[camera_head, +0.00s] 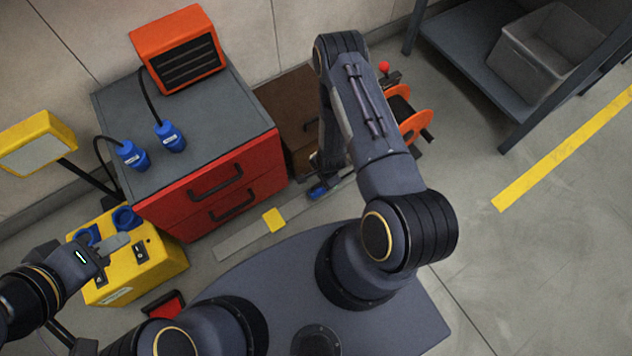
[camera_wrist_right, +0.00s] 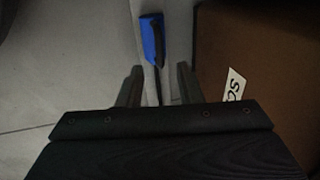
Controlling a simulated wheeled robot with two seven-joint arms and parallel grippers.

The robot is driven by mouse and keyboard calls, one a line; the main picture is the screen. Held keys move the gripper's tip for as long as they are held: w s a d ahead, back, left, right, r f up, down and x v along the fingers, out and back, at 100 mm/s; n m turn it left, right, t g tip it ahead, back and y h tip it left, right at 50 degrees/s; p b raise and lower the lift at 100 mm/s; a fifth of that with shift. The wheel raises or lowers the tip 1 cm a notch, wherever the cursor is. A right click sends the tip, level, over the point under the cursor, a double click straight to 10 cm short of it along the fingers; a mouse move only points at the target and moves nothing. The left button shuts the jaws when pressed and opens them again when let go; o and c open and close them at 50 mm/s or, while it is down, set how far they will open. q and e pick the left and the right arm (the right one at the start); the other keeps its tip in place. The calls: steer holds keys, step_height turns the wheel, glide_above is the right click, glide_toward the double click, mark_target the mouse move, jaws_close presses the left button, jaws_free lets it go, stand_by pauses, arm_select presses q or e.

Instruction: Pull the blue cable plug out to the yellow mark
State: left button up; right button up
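A blue cable plug (camera_head: 317,191) lies low by the floor strip, beside the brown box. It also shows in the right wrist view (camera_wrist_right: 152,40), just beyond my fingertips, with its dark cable running back between the fingers. My right gripper (camera_wrist_right: 159,80) is open, one finger on each side of the cable, and not closed on anything. In the head view my right arm hides most of that gripper. The yellow mark (camera_head: 273,219) is on the grey strip (camera_head: 240,238), left of and nearer than the plug. My left gripper (camera_head: 115,244) is over the yellow socket box; its finger gap is unclear.
An orange cable reel (camera_head: 413,121) stands behind my right arm. The brown box (camera_head: 290,103) is close by the plug. A red cabinet (camera_head: 222,190) carries two other blue plugs (camera_head: 133,155) and an orange heater-like unit (camera_head: 178,48). The yellow box (camera_head: 150,270) stands at left.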

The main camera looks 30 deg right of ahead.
mark_target(319, 184)
steer(key=f+b, duration=0.1)
steer(key=f, duration=0.2)
steer(key=w+f+b, duration=0.1)
steer(key=f, duration=0.2)
steer(key=shift+w+f, duration=0.1)
steer(key=shift+c, duration=0.2)
jaws_close()
